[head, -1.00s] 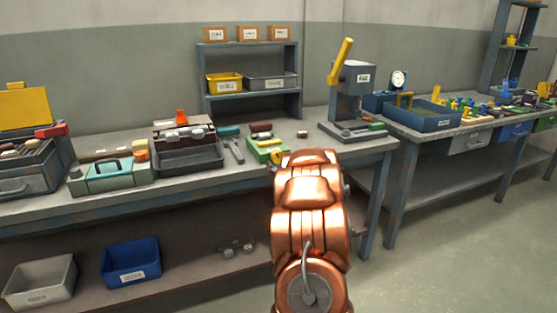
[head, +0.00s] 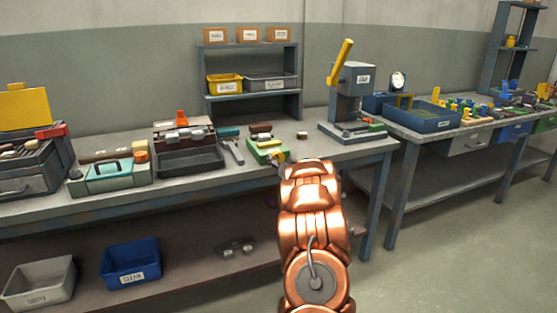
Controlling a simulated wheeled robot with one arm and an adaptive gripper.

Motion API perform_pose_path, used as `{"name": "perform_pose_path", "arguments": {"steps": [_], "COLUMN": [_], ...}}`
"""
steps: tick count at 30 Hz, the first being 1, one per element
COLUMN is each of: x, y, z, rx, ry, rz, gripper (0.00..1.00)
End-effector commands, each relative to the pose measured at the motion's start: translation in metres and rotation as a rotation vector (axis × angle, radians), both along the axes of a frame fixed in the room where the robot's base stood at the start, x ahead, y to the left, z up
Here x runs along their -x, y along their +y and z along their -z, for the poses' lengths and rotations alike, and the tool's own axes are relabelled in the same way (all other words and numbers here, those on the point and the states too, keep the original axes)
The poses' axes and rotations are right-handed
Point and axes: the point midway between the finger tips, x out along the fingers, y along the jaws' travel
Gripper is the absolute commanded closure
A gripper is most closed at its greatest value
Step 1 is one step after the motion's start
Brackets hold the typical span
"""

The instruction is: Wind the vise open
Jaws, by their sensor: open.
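A small green device with yellow and grey parts (head: 266,149) sits near the front edge of the left bench, just left of the top of my copper arm. It looks like the vise, but it is too small to make out its jaws or how far apart they are. My arm rises in front of the bench and covers the area just right of and below this device. My gripper is hidden behind the arm, so its contact with anything cannot be seen.
A teal-headed hammer (head: 231,143) and an open toolbox (head: 188,156) lie left of the green device. A press with a yellow lever (head: 349,98) stands to the right. A small brown block (head: 302,135) lies behind my arm. Shelves (head: 249,63) stand at the back.

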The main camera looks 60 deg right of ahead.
Motion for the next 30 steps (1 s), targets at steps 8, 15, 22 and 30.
{"name": "perform_pose_path", "arguments": {"steps": [8,15,22,30], "x": [-0.0112,-0.0112,-0.0113,-0.011], "y": [-0.0068,-0.0069,-0.0069,-0.0071], "z": [-0.0002,-0.0002,-0.0001,-0.0001], "rx": [0.001,0.0,0.0,0.001], "ry": [-0.001,-0.002,0.0,-0.001], "rz": [-0.001,-0.001,0.0,0.0], "gripper": [0.19,0.21,0.45,0.73]}}
